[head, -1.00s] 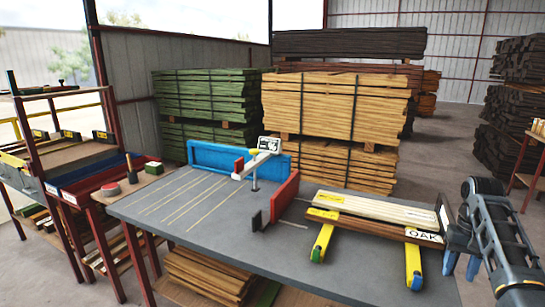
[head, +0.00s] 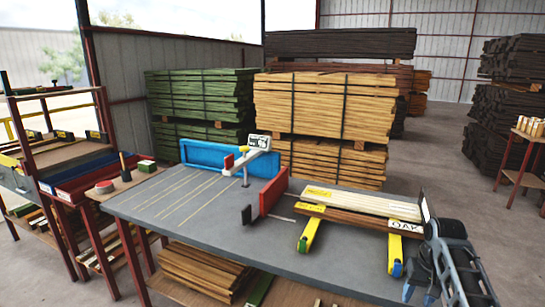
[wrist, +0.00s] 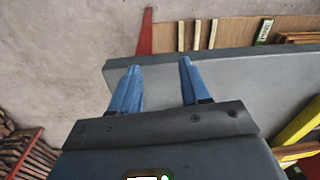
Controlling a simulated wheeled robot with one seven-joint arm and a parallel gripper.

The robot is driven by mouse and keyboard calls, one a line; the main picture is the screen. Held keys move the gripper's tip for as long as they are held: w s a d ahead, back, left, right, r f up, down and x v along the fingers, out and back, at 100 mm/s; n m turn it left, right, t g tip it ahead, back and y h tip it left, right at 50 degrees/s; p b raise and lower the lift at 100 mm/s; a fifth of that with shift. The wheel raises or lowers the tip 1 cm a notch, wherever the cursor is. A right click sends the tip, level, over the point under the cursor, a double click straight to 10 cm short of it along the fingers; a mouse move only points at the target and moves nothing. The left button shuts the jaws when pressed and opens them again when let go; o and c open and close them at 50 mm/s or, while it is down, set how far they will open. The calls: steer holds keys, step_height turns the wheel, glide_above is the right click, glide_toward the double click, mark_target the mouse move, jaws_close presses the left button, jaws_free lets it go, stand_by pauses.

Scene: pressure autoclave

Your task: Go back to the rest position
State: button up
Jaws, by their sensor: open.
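My gripper (head: 419,295) is at the lower right in the head view, by the front right edge of the grey workbench (head: 180,235). Its two blue fingers point down. In the wrist view my gripper (wrist: 158,67) has its fingers spread apart with nothing between them. The bench corner and the bare floor show beyond the fingertips. My arm partly covers the right end of the bench in the head view.
Pale boards (head: 355,201) and a darker board labelled OAK lie on yellow supports (head: 309,236) left of my gripper. A red fence (head: 272,193) and a blue fence (head: 208,158) stand on the bench. Lumber stacks (head: 325,105) stand behind. Open floor lies to the right.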

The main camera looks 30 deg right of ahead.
steer(key=s+a+f+n+t, duration=0.1)
steer(key=s+a+f, duration=0.1)
steer(key=a+f, duration=0.35)
steer(key=s+a+f+n+t+h, duration=0.1)
steer(key=a+f+t, duration=0.1)
steer(key=a, duration=0.6)
steer(key=s+a+f+n+t, duration=0.1)
steer(key=s+a+f, duration=0.1)
steer(key=a+f, duration=0.35)
steer(key=s+a+r+t, duration=0.3)
steer(key=s+a, duration=0.3)
steer(key=a, duration=0.3)
steer(key=s+a+r+n+t, duration=0.3)
steer(key=s+a+r, duration=0.1)
steer(key=s+r, duration=0.6)
steer(key=s+a+r+n+t+y, duration=0.1)
steer(key=s+a+r+t, duration=0.3)
steer(key=s+r, duration=0.6)
step_height(320, 180, up, 6)
steer(key=shift+a+f+n+b, duration=0.15)
steer(key=shift+n+b, duration=0.3)
steer(key=shift+n, duration=0.45)
steer(key=shift+s, duration=0.1)
